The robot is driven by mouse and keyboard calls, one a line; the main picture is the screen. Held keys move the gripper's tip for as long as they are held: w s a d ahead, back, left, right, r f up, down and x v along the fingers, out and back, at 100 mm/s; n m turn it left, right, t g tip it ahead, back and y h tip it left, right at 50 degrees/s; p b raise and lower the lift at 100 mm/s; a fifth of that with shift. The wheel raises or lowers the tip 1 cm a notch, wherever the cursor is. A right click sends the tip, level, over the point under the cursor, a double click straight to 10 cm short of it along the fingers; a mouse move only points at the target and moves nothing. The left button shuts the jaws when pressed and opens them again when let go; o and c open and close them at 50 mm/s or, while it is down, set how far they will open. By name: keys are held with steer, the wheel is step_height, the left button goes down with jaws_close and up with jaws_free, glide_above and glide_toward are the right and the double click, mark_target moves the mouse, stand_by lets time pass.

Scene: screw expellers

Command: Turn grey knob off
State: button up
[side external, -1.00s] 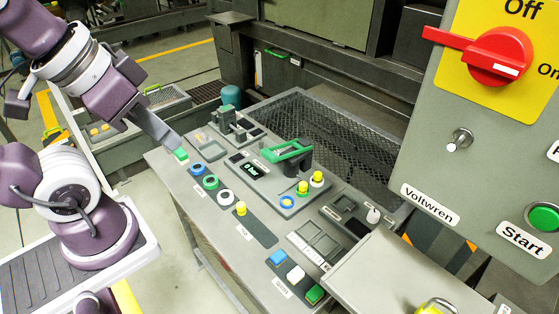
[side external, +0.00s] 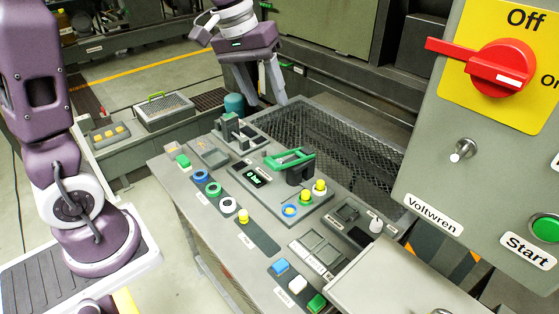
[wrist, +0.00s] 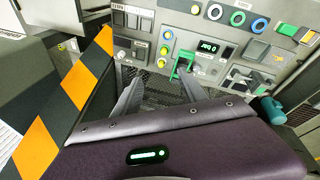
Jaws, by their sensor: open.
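A small light-grey knob (side external: 376,225) stands upright at the right back edge of the control panel (side external: 207,215) in the side view. In the wrist view my gripper (wrist: 161,82) points toward the panel, with a green-handled lever (wrist: 183,65) near one fingertip.
The green lever (side external: 290,158) and yellow buttons (side external: 319,186) stand up from the panel. A mesh basket (side external: 335,128) lies behind it. An upright cabinet with a red switch (side external: 500,68) and a metal toggle (side external: 463,150) fills the right. A teal cylinder (side external: 233,104) stands at the back left.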

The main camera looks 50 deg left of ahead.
steer(key=w+a+f+n+g, duration=0.1)
steer(key=w+a+f, duration=0.3)
steer(key=f, duration=0.4)
steer(key=w+a+f+n+y, duration=0.1)
steer(key=w+a+f, duration=0.3)
steer(key=f, duration=0.4)
steer(key=w+a+f+n+g, duration=0.1)
steer(key=w+a+f, duration=0.3)
steer(key=f, duration=0.4)
steer(key=shift+w+a+f+g, duration=0.15)
steer(key=shift+w+g, duration=0.15)
steer(key=shift+w, duration=0.5)
steer(key=f, duration=0.8)
steer(key=shift+w+d+f, duration=0.15)
steer(key=shift+w+d, duration=0.1)
steer(key=shift+w, duration=0.05)
jaws_close()
